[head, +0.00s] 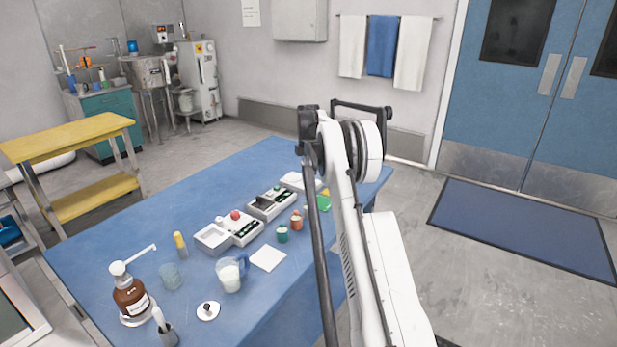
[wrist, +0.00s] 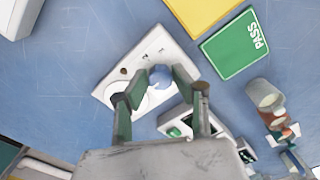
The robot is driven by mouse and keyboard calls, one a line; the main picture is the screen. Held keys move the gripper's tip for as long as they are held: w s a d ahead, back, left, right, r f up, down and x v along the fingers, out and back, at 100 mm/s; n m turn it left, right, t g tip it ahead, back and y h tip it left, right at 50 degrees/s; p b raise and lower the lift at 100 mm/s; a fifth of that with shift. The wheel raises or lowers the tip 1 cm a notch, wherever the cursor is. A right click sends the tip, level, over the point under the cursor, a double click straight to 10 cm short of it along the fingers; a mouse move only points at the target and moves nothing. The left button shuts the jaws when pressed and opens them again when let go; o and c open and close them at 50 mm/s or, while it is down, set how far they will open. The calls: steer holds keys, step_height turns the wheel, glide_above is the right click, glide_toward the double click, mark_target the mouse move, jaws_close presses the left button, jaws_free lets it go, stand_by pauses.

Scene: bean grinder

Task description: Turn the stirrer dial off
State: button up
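In the wrist view the stirrer (wrist: 115,85) is a flat white unit on the blue table, with a pale round plate and small markings on top. Its round blue-grey dial (wrist: 160,77) shows between the fingertips of my gripper (wrist: 158,84). The fingers stand apart, one on each side of the dial. I cannot tell whether they touch it, or which way the dial is set. In the head view the white unit (head: 297,181) sits at the far end of the row of devices, partly behind my arm, which hides the gripper.
A green PASS card (wrist: 235,45) and a yellow card (wrist: 195,12) lie beside the stirrer. Other devices (head: 270,204), small jars (head: 282,234), a beaker (head: 229,275) and a brown pump bottle (head: 130,298) stand on the blue table (head: 165,215). The table's left side is mostly clear.

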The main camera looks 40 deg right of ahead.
steer(key=o, duration=0.3)
steer(key=shift+r, duration=0.1)
step_height(320, 180, up, 12)
steer(key=shift+f, duration=0.1)
stand_by(0.4)
stand_by(0.4)
